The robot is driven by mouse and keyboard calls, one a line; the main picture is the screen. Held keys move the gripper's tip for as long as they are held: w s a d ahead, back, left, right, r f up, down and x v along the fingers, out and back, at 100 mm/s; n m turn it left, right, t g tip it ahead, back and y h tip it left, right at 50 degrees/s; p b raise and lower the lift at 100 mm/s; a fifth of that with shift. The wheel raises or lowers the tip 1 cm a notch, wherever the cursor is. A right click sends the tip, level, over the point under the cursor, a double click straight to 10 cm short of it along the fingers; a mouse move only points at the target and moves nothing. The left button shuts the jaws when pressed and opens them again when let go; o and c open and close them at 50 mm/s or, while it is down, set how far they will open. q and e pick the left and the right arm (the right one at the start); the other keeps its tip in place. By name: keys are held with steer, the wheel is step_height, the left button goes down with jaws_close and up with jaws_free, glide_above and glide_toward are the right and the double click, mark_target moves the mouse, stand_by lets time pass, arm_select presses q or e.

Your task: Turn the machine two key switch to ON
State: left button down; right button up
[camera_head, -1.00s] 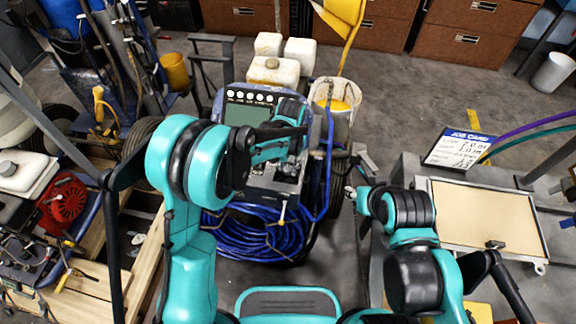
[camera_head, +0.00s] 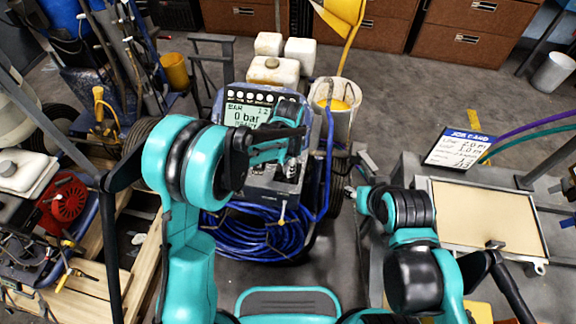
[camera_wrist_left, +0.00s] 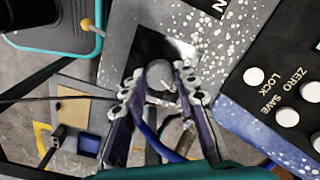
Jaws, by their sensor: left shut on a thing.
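The striper machine (camera_head: 262,192) stands in front of me with its display (camera_head: 246,113) lit and reading "0 bar". My left gripper (camera_wrist_left: 160,82) is shut on the round grey key switch knob (camera_wrist_left: 160,73) in the left wrist view, one finger on each side. The knob sits on a dark square patch of the panel (camera_wrist_left: 127,45). An "N" marking (camera_wrist_left: 219,6) shows at the top of that view. In the head view the left arm hides much of the panel and the switch. My right gripper (camera_head: 351,191) is small at the machine's right, its fingers unclear.
Buttons labelled LOCK and ZERO SAVE (camera_wrist_left: 285,117) lie right of the left gripper. A blue hose coil (camera_head: 262,235) hangs on the machine's front. A job card (camera_head: 459,149) and a tan-topped bench (camera_head: 487,214) are at right.

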stand_by(0.4)
arm_select(q)
steer(key=c, duration=1.2)
jaws_free()
steer(key=shift+o, duration=0.2)
step_height(320, 180, up, 12)
steer(key=shift+s, duration=0.15)
steer(key=shift+d, duration=0.1)
